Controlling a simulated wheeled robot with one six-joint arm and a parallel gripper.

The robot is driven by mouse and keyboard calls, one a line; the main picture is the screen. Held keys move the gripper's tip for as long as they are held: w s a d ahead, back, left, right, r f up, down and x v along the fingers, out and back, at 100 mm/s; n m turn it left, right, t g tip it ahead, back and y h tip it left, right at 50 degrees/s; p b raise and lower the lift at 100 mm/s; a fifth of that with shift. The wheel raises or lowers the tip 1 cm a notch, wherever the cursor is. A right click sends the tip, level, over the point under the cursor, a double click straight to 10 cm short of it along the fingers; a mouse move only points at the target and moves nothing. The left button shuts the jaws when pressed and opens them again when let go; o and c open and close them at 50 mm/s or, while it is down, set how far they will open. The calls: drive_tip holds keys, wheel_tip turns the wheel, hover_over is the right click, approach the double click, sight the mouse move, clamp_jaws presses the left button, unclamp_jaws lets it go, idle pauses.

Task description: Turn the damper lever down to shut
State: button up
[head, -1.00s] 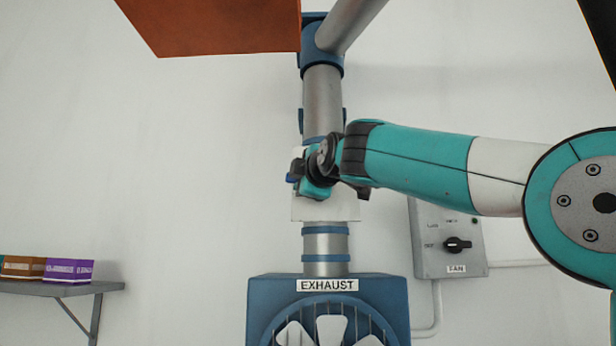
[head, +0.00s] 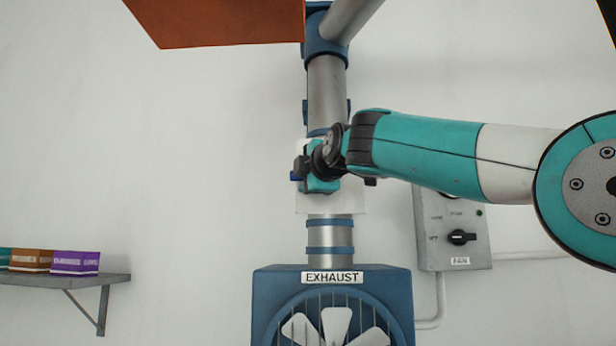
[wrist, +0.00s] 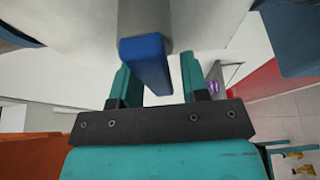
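The damper lever (wrist: 150,65) shows in the wrist view as a grey shaft with a blue end, reaching in from the top. My gripper (wrist: 157,75) has its two teal fingers on either side of the blue end, with narrow gaps visible, so it looks open around the lever. In the head view my gripper (head: 304,176) is in front of the white plate (head: 340,202) on the exhaust duct (head: 327,92). A small blue bit, apparently the lever's end, shows at its left. The rest of the lever is hidden behind my gripper and wrist.
The blue exhaust fan housing (head: 277,290) stands below the duct. A grey fan switch box (head: 455,258) is on the wall at right. An orange-brown box shape (head: 220,20) hangs at upper left. A shelf (head: 90,281) with small boxes is at lower left.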

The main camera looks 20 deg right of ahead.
drive_tip(key=shift+o, duration=0.3)
drive_tip(key=shift+s, duration=0.1)
drive_tip(key=shift+s+f+b, duration=0.1)
drive_tip(key=shift+s+b, duration=0.2)
drive_tip(key=shift+b, duration=0.05)
drive_tip(key=s+b, duration=0.6)
drive_tip(key=s, duration=1)
drive_tip(key=shift+s+a, duration=0.3)
drive_tip(key=shift+a, duration=0.05)
